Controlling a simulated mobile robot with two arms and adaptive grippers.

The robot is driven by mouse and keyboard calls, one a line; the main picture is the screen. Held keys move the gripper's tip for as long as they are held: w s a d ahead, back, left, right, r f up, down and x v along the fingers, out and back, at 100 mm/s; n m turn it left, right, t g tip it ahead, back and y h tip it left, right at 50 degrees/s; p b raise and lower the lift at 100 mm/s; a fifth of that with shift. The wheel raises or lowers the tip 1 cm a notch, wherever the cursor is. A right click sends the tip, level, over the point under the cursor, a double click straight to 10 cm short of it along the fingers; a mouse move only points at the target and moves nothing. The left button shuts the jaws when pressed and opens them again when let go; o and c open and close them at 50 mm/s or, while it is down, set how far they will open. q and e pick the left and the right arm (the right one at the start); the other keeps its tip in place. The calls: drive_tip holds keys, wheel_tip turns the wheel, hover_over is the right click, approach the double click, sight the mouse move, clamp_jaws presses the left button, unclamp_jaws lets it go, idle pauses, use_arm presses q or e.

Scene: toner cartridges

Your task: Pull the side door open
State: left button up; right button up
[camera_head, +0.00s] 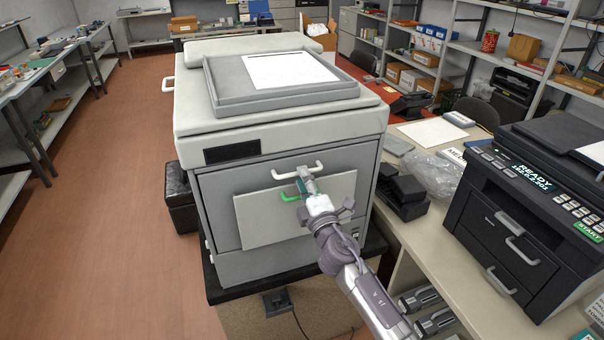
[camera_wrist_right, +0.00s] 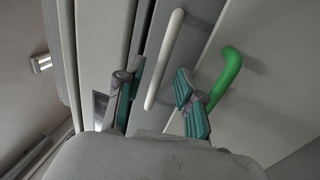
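A large grey copier (camera_head: 270,118) stands in the middle of the head view. Its front has a dark grey door (camera_head: 222,186) with a white bar handle (camera_head: 276,176), and a lighter panel (camera_head: 258,222) with a green handle (camera_head: 289,198). Another white handle (camera_head: 168,85) sticks out on the copier's left side. My right gripper (camera_head: 303,186) is in front of the copier at the two front handles. In the right wrist view the gripper (camera_wrist_right: 158,100) is open, with the white handle (camera_wrist_right: 166,55) between its fingers and the green handle (camera_wrist_right: 228,75) outside them. Contact is unclear. My left gripper is out of view.
A black printer (camera_head: 510,235) stands on the counter at right, with a black device (camera_head: 402,192) and a plastic bag (camera_head: 436,172) nearer the copier. A black box (camera_head: 180,200) sits beside the copier's left side. The floor (camera_head: 110,190) at left is clear.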

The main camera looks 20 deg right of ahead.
drive_tip(key=shift+w+r, duration=0.1)
drive_tip(key=shift+w, duration=0.65)
clamp_jaws()
